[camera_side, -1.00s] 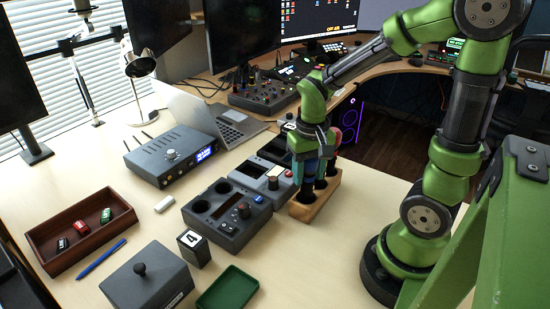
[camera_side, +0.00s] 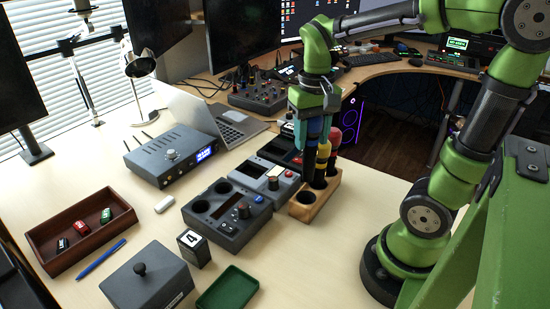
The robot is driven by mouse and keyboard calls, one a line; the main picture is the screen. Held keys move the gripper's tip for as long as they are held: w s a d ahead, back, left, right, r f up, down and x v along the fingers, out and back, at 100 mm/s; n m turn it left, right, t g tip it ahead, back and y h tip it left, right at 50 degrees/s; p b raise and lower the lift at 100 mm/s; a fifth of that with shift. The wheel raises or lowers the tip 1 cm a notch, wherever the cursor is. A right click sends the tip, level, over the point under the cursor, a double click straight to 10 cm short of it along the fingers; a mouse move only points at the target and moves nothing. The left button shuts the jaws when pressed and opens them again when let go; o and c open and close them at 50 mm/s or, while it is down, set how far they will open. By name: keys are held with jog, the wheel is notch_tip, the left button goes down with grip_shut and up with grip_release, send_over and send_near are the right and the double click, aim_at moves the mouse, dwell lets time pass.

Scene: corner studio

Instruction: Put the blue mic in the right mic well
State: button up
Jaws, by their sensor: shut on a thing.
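My gripper (camera_side: 314,126) points down above the wooden mic stand (camera_side: 308,210) and is shut on the blue mic (camera_side: 309,160). The fingers hide part of this mic. It hangs over the stand, and the front hole of the stand looks empty. A yellow mic (camera_side: 323,154) and a red mic (camera_side: 334,138) stand behind it, partly hidden by the gripper and each other. The grey console (camera_side: 229,214) left of the stand has two round dark wells along its left side, the far one (camera_side: 223,187) and the near one (camera_side: 200,206); both look empty.
A number block (camera_side: 193,249), a grey lidded box (camera_side: 147,279), a green tray (camera_side: 228,290) and a wooden tray (camera_side: 81,230) stand nearer. An amplifier (camera_side: 171,155) and a laptop (camera_side: 215,118) are behind.

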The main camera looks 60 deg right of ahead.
jog(key=w+a+f+n, duration=0.2)
jog(key=w+a, duration=0.3)
jog(key=w, duration=0.5)
jog(key=w+a+f+n, duration=0.2)
jog(key=w+a+n, duration=0.15)
jog(key=w, duration=0.55)
jog(key=shift+m, duration=0.45)
jog(key=shift+a+f, duration=0.2)
jog(key=shift+f, duration=1.1)
jog(key=shift+a+f, duration=0.15)
jog(key=shift+f, duration=1.75)
jog(key=o, duration=0.9)
jog(key=shift+o, duration=0.2)
jog(key=shift+r, duration=0.1)
notch_tip(320, 180, up, 11)
